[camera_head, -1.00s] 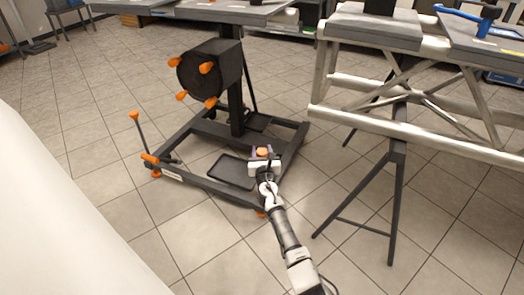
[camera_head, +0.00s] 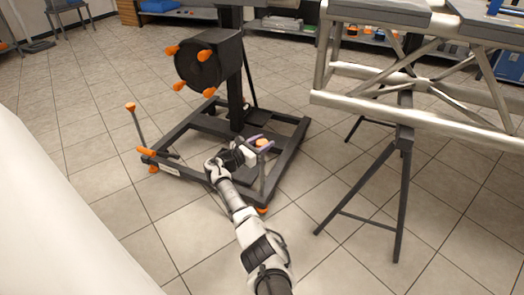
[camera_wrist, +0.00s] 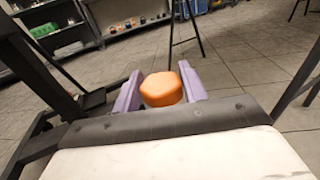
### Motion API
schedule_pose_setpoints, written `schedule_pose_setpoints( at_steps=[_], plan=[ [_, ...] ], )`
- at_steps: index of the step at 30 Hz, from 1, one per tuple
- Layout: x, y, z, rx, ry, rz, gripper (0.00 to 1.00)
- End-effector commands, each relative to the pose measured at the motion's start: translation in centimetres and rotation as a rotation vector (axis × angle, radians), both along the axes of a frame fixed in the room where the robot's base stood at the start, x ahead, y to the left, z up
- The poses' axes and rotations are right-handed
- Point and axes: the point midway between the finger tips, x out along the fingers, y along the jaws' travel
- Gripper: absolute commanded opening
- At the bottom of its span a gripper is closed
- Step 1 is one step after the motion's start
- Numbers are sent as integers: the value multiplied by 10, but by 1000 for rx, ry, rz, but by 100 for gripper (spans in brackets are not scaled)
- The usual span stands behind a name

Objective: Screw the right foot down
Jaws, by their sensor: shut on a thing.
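The right foot's orange knob (camera_head: 262,143) tops an upright rod at the near right corner of the black stand frame (camera_head: 190,181). Its orange lower end (camera_head: 262,210) shows at the floor. My gripper (camera_head: 259,145) reaches the knob from the left, fingers roughly level. In the wrist view the purple fingers of my gripper (camera_wrist: 160,90) are shut on the orange knob (camera_wrist: 162,89), one on each side. The rod below the knob is hidden in the wrist view.
The left foot's knob (camera_head: 130,107) stands on a tall rod at the stand's left corner. A black drum with orange knobs (camera_head: 209,60) is above the frame. A trestle leg (camera_head: 404,190) and metal truss (camera_head: 420,112) stand to the right. Tiled floor between is clear.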

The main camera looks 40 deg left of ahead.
Motion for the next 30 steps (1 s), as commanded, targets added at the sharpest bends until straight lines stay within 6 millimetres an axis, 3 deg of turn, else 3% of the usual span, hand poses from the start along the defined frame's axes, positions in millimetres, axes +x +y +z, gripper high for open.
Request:
schedule_pose_setpoints(
  at_steps=[12,30],
  plan=[
    [1,1,-1,1,-2,-173,19],
    [3,-1,1,1,0,-205,19]
  ],
)
